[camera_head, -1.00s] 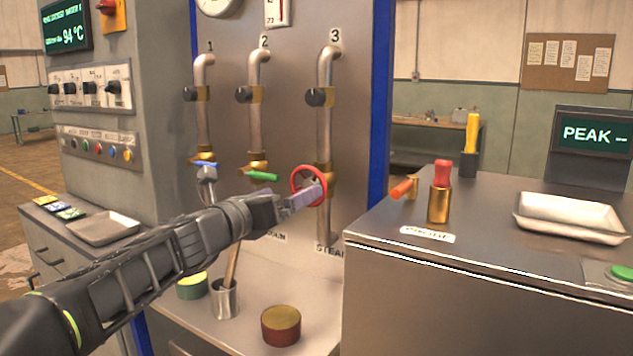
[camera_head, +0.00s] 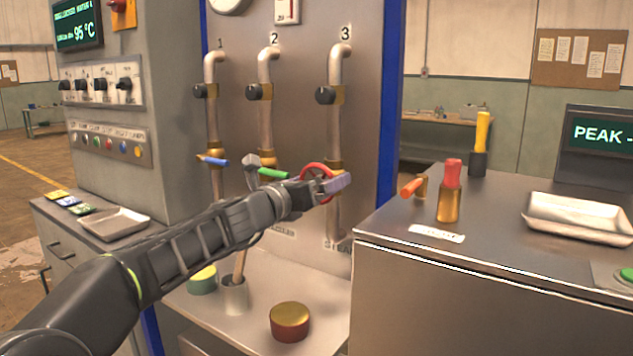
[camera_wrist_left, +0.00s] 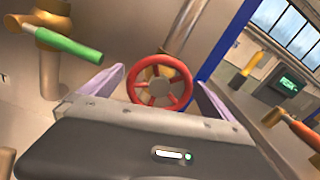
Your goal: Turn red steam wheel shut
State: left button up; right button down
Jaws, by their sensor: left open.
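The red steam wheel (camera_head: 315,170) is on pipe 3 at the right of the metal panel, partly hidden behind my left gripper in the head view. The left wrist view shows the whole red wheel (camera_wrist_left: 160,68) with its spokes, between the two purple-grey fingers. My left gripper (camera_head: 334,187) is open, with its fingers apart on either side of the wheel. I cannot tell whether either finger touches the rim. My right gripper is in neither view.
A green-handled valve (camera_head: 272,173) and a blue-handled valve (camera_head: 216,161) are on pipes 2 and 1, left of the wheel. A gold-topped round tin (camera_head: 289,322) stands on the shelf below.

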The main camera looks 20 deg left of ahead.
pick_arm(q)
jog(key=shift+c, duration=0.3)
jog(key=c, duration=1.2)
